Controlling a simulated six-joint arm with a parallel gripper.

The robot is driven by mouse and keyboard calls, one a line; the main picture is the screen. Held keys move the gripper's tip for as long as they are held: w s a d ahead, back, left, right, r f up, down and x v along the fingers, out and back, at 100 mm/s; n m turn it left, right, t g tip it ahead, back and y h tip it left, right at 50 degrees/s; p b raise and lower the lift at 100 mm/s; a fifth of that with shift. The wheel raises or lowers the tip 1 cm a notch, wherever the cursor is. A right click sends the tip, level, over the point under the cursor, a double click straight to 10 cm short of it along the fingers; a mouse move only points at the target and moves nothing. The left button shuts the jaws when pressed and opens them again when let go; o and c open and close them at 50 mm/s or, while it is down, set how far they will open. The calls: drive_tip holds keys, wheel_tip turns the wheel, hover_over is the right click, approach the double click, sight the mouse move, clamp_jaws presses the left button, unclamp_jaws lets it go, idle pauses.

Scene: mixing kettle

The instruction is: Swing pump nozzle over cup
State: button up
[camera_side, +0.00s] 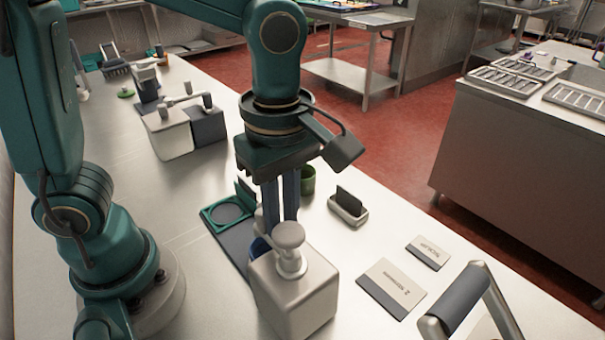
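A pale box-shaped pump dispenser (295,290) stands on the table at the front centre, with a rounded pump head (289,236) on top. I cannot make out which way its nozzle points; it may be hidden behind the head. A blue cup (259,246) shows only in part behind the dispenser's left side. My gripper (282,212) points straight down just behind the pump head. Its two blue fingers look close together with a narrow gap, but their tips are hidden by the head. Whether they touch the nozzle is hidden.
A green-framed dark mat (226,212) lies left of my gripper. A green cup (307,181) and a small tray with a dark block (348,207) stand behind. Flat label cards (392,286) lie right; a handled metal thing (468,305) is front right. Other dispensers (185,128) stand back left.

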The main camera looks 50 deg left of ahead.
wheel_tip(320, 180, up, 14)
idle(1.2)
drive_tip(key=shift+f, duration=0.1)
drive_tip(key=s+a+f+m+t, duration=0.3)
drive_tip(key=a+f+m+t, duration=0.2)
drive_tip(key=m, duration=1.3)
drive_tip(key=shift+s+a+f+t, duration=0.4)
drive_tip(key=shift+a+f, duration=1.15)
drive_tip(key=shift+f, duration=1.2)
